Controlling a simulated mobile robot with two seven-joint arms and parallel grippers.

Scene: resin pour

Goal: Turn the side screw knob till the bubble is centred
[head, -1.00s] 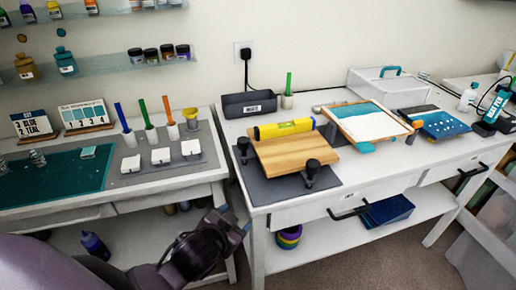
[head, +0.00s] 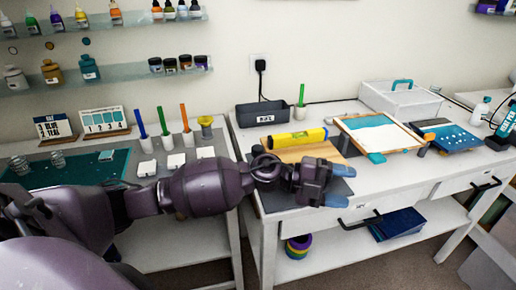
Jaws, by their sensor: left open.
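A yellow spirit level (head: 297,139) lies along the back of the tilting wooden board (head: 300,154) on the right-hand bench. Its bubble is too small to read. My left gripper (head: 344,185) reaches over the front of the board from the left. It is open, with its blue-tipped fingers pointing right and nothing seen between them. My arm and gripper hide the front of the board and the black screw knobs. I cannot tell whether the gripper touches a knob. My right gripper is not in view.
A grey bin (head: 262,113) and a green stick in a holder (head: 300,97) stand behind the level. A framed blue-and-white panel (head: 378,133) lies close to the right. Cups with coloured sticks (head: 165,130) stand on the left bench. The bench front right of my gripper is clear.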

